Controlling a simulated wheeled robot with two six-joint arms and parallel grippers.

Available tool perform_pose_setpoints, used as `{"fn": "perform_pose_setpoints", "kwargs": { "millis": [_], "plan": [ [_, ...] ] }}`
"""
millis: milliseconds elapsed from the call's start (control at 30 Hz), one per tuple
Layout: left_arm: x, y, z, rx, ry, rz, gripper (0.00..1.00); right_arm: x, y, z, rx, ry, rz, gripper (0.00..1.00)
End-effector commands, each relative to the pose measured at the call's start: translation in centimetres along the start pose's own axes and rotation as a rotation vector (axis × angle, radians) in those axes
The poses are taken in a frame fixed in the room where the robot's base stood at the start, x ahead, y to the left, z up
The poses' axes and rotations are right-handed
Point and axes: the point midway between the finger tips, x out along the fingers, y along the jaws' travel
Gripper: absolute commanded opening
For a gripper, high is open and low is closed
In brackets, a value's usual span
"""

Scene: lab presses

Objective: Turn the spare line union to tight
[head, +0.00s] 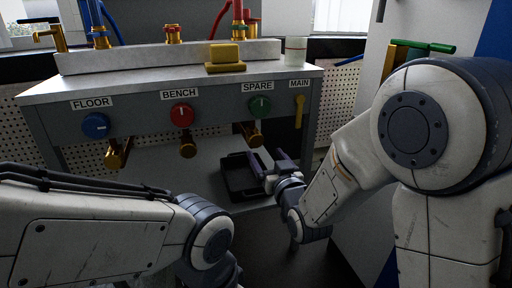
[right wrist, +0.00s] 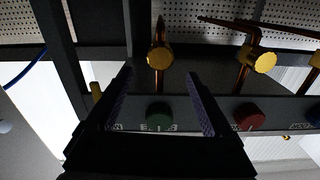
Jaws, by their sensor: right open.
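The spare line union (head: 255,139) is a brass fitting under the green SPARE knob (head: 260,106) on the grey bench front. In the right wrist view, which looks upside down, the union (right wrist: 159,57) appears between and beyond my fingertips. My right gripper (head: 267,158) is open, just below the union in the head view, with its two dark purple fingers pointing toward the bench. The right wrist view shows the same open gripper (right wrist: 160,74) with nothing held between the fingers. I cannot tell the exact gap to the union. My left arm shows at lower left, but its gripper is out of view.
The bench union (head: 188,147) and floor union (head: 117,154) are to the left, under red and blue knobs. A yellow MAIN lever (head: 299,111) is at the right. A black tray (head: 239,179) lies below the spare union. A yellow block (head: 225,57) sits on the bench top.

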Motion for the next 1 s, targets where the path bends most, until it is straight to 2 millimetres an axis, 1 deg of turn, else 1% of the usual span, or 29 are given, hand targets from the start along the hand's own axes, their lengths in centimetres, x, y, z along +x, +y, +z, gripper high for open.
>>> {"fn": "perform_pose_setpoints", "kwargs": {
  "millis": [33, 300, 400, 500, 667, 933, 967, 1000],
  "plan": [
    [0.5, 0.0, 0.0, 0.000, 0.000, 0.000, 0.00, 0.8, 0.0, 0.2, 0.000, 0.002, 0.000, 0.86],
    [2.7, -0.2, 0.1, 0.000, 0.000, 0.000, 0.00, 5.8, 0.0, 0.4, -0.001, 0.000, 0.000, 0.86],
    [3.3, -0.2, 0.2, 0.000, 0.000, 0.000, 0.00, 7.3, 0.0, 0.3, -0.001, 0.000, -0.001, 0.86],
    [3.7, -0.3, 0.2, 0.000, 0.000, 0.000, 0.00, 8.4, 0.0, 0.2, -0.001, -0.001, -0.001, 0.86],
    [3.9, -0.3, 0.2, 0.000, 0.000, 0.000, 0.00, 9.3, 0.0, 0.1, -0.001, -0.003, -0.001, 0.86],
    [3.9, -0.3, 0.2, 0.000, 0.000, 0.000, 0.00, 9.4, -0.1, 0.0, -0.001, -0.004, -0.001, 0.86],
    [3.9, -0.3, 0.2, 0.000, 0.000, 0.000, 0.00, 9.4, -0.1, 0.0, 0.000, -0.004, -0.001, 0.75],
    [3.9, -0.3, 0.2, 0.000, 0.000, 0.000, 0.00, 9.4, -0.1, 0.0, 0.000, -0.004, -0.001, 0.59]
  ]
}}
